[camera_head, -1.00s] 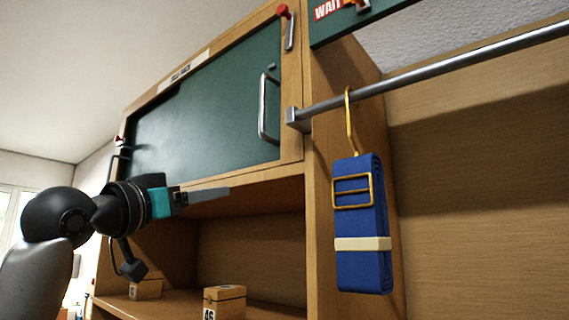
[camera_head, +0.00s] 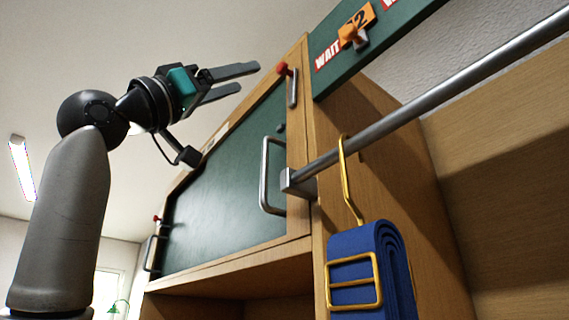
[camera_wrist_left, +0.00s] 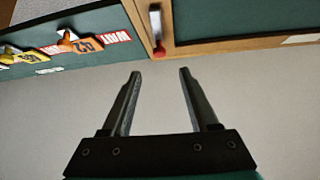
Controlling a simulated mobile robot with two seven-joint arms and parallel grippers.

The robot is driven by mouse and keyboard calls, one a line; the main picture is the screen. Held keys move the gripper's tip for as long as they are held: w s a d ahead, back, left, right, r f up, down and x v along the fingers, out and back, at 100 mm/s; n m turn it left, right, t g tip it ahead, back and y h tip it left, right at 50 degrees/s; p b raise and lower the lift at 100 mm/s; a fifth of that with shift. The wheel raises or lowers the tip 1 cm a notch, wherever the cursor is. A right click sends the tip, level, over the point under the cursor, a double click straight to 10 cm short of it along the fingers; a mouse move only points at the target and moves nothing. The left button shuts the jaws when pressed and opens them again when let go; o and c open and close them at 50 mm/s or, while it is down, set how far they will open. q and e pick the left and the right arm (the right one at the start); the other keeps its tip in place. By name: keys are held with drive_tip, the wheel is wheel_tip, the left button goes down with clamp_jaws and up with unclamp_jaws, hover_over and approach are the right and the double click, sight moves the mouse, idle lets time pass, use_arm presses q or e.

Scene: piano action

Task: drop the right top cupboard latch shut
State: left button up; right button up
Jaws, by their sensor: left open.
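The right top cupboard latch (camera_head: 293,88) is a silver bar with a red knob at its upper end, on the wooden frame beside the green cupboard door (camera_head: 225,190). The bar hangs roughly downward from the knob. In the left wrist view the latch (camera_wrist_left: 155,22) shows upside down, its red knob just beyond the fingertips. My left gripper (camera_head: 249,77) is open and empty, left of the knob in the head view and apart from it. In the left wrist view, the knob lines up between the spread fingers (camera_wrist_left: 160,72). My right gripper is not in view.
A metal handle (camera_head: 265,175) stands out from the door. A metal rail (camera_head: 430,95) holds a yellow hook (camera_head: 346,180) with a blue strap bundle (camera_head: 398,270). A green board (camera_head: 375,48) with tags is at the upper right. Another red-knobbed latch (camera_head: 156,219) is at left.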

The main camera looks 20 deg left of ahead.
sight(279, 69)
use_arm(q)
drive_tip(key=p+x, duration=0.5)
drive_tip(key=x, duration=0.7)
drive_tip(key=shift+f, duration=0.1)
drive_tip(key=shift+c, duration=0.3)
clamp_jaws()
idle(0.7)
